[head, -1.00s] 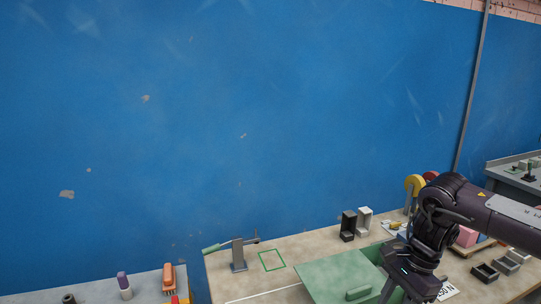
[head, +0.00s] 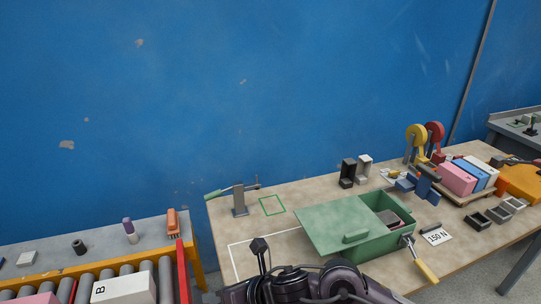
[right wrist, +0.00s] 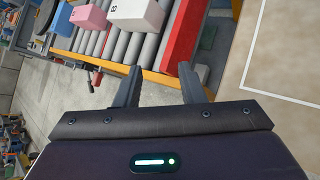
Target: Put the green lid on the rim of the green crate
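The green lid (head: 328,220), a flat plate with a bar handle (head: 355,237), lies over the left part of the green crate (head: 385,246). The crate's right part is open, and a grey block (head: 372,220) shows inside. Whether the lid sits flat on the rim under its left side cannot be told. One of my dark arms crosses the bottom of the head view, below the lid and apart from it in the picture. My right gripper (right wrist: 160,88) is open and empty in the right wrist view. No left gripper can be made out.
A roller conveyor (right wrist: 125,42) with a white box stands left of the table. A yellow-handled tool (head: 425,268) is at the crate's right front. A white outline marks the table's left front.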

